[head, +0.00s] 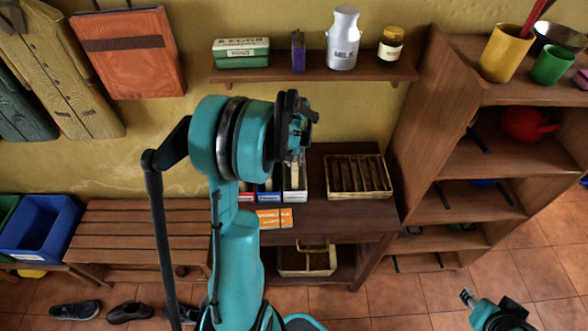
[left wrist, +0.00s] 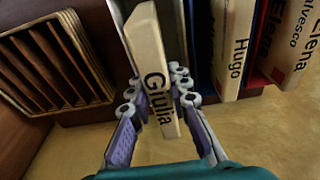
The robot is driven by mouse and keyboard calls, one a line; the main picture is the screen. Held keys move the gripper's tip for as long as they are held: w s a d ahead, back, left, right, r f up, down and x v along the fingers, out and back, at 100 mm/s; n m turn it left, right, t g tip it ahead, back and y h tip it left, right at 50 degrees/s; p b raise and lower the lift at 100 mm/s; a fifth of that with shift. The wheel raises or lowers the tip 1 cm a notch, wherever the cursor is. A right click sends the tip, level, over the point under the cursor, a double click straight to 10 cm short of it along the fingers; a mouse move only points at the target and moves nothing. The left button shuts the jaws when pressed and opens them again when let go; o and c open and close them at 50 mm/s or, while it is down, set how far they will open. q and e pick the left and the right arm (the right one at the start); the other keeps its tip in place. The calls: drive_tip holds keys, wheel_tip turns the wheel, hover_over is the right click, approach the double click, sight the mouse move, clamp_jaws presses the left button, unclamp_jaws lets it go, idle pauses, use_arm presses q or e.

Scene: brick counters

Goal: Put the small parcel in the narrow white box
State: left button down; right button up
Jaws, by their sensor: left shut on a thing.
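The small parcel (left wrist: 158,80), a slim cream block lettered "Giulia", is between the two fingers of my left gripper (left wrist: 157,90). The fingers are shut on its sides. Behind it in the left wrist view are pale walls that look like the narrow white box; the parcel hides much of it, so I cannot tell how deep it sits. My right gripper (head: 468,297) is low at the right, too small to read.
A slotted wooden tray (head: 358,178) stands right of the white box. A blue box (head: 268,187) is close on its left. An orange packet (head: 274,218) lies in front. A wall shelf (head: 315,70) with jars is above; a tall shelf unit (head: 420,120) stands right.

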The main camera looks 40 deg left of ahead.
use_arm(q)
wheel_tip(320, 180, down, 4)
drive_tip(key=shift+f+b, duration=0.1)
drive_tip(key=shift+b, duration=0.7)
drive_tip(key=c, duration=1.8)
unclamp_jaws()
drive_tip(key=shift+f, duration=0.1)
drive_tip(key=shift+o, duration=0.5)
